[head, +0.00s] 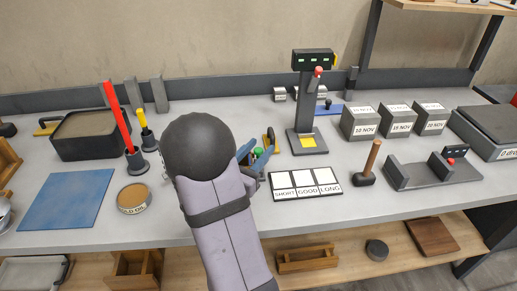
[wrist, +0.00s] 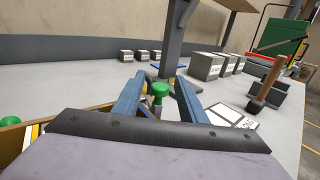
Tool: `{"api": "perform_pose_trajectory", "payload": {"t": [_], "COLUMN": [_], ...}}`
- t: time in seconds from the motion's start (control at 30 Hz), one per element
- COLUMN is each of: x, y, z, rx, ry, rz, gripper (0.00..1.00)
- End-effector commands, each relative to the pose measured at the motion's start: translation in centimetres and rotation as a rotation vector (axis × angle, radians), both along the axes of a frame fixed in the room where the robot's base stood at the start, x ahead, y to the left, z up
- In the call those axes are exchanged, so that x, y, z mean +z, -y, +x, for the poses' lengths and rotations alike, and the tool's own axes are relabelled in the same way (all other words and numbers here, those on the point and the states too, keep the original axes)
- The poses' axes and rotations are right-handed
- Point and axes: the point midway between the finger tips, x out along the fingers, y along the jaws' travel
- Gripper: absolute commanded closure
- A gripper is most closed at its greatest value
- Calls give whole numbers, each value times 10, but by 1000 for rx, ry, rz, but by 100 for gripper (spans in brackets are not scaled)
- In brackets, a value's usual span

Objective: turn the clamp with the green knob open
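The green knob (head: 258,151) shows just beyond my arm in the head view, close to my gripper (head: 255,157). In the wrist view the green knob (wrist: 160,89) stands upright between the two blue fingers of my gripper (wrist: 163,82). The fingers are spread apart, with a visible space on each side of the knob, and hold nothing. Most of the clamp under the knob is hidden by my gripper and arm, so I cannot tell how it is turned.
A black stand with a display (head: 313,62) rises behind my gripper. A SHORT/GOOD/LONG card (head: 305,184) lies to the right, with a wooden-handled mallet (head: 365,179) beyond it. A red-handled tool (head: 117,112) and a round tin (head: 133,198) stand left of my arm.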

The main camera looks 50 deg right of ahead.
Motion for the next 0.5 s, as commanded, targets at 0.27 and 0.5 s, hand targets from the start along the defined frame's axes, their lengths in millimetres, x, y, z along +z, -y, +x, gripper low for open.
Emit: {"api": "perform_pose_trajectory", "payload": {"t": [0.27,0.5], "x": [0,0], "y": [2,2], "z": [0,0], "rx": [-1,-1], "ry": [0,-1], "rz": [0,0], "gripper": [62,100]}}
